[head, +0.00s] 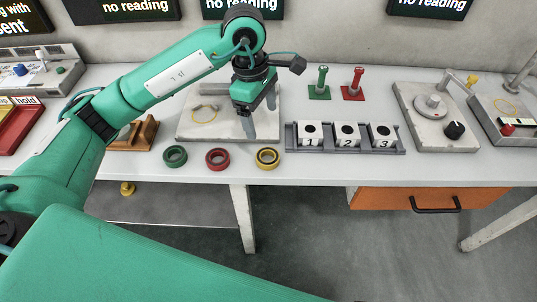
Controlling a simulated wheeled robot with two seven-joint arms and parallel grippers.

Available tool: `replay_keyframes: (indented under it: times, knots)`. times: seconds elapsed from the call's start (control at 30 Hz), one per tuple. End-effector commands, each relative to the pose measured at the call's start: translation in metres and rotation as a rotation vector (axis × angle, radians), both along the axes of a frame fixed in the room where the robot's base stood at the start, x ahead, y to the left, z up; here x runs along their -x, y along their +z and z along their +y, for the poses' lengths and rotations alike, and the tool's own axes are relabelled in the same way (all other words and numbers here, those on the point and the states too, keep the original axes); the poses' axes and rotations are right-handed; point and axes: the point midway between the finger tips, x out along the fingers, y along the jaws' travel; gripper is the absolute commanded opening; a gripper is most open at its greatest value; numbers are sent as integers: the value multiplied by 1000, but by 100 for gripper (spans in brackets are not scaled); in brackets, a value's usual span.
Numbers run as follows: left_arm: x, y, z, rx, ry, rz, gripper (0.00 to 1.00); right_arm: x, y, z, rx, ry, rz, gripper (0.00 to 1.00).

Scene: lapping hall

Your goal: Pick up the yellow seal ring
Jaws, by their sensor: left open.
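The yellow seal ring (267,158) lies flat near the front edge of the white table (460,172). It is the rightmost of three rings in a row. A red ring (217,159) and a green ring (175,156) lie to its left. My left gripper (260,122) is open and empty, fingers pointing down, above and behind the yellow ring. Its fingertips are apart from the ring. My right gripper is not in view.
A grey rack with numbered white blocks (346,137) stands right of the yellow ring. A pale plate (190,128) lies behind the rings. Green (319,88) and red (353,88) stands are at the back. A device with a knob (432,115) stands right.

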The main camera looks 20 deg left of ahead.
Motion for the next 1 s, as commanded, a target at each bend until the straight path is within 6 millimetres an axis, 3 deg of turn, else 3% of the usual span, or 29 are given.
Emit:
replay_keyframes:
  times: [0.1,0.3,0.57,0.83,1.0]
  knots:
    - [3,-26,-4,2,-1,8,81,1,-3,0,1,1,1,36]
    - [3,-59,-10,4,-2,6,81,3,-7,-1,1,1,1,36]
    - [5,-76,-12,4,-2,6,81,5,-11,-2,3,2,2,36]
    - [11,-111,-15,6,-1,7,81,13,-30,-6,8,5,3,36]
    - [10,-120,-16,5,-1,3,81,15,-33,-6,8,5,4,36]
